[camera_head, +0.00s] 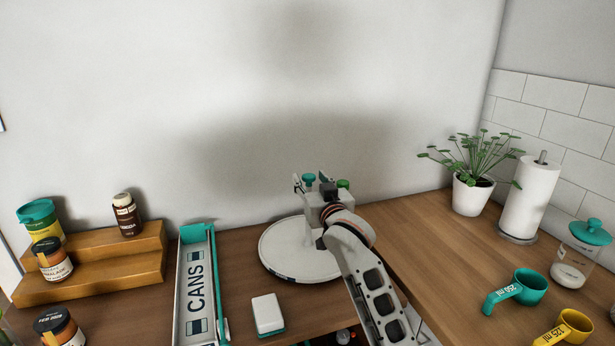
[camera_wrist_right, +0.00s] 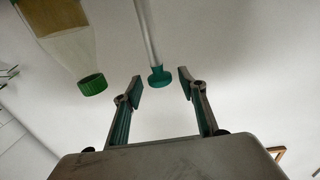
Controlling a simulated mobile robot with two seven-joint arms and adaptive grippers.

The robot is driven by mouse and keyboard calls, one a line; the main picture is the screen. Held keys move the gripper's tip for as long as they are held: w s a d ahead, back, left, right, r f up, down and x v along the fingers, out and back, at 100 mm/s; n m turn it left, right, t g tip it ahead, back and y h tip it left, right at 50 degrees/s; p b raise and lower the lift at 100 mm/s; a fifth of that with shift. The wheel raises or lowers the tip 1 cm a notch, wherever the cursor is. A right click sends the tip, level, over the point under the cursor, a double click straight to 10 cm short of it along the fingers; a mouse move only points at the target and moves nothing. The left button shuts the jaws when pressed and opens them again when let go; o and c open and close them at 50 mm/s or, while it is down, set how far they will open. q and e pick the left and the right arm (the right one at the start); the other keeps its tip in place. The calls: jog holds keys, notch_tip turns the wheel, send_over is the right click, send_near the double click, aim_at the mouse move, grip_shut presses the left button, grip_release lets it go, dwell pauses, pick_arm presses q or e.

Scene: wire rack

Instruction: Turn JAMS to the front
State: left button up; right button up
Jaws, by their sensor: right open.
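A white round turntable (camera_head: 282,250) sits on the wooden counter against the wall. A small dark label shows on its front rim, too small to read; I see no readable JAMS lettering. My right gripper (camera_head: 312,187) is over the back right of the turntable, with its arm hiding that side. It is open. In the right wrist view, a teal knob on a thin pale post (camera_wrist_right: 158,76) lies between the open fingertips (camera_wrist_right: 160,88), with gaps on both sides. A green-capped bottle (camera_wrist_right: 92,84) is beside one finger. My left gripper is not in view.
A white tray marked CANS (camera_head: 196,285) and a white box (camera_head: 267,313) stand at left and front. A wooden step shelf (camera_head: 140,270) holds jars. A potted plant (camera_head: 473,195), paper towel roll (camera_head: 529,198) and measuring cups (camera_head: 528,287) are at right.

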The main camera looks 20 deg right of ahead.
jog(key=shift+w, duration=1.05)
grip_shut()
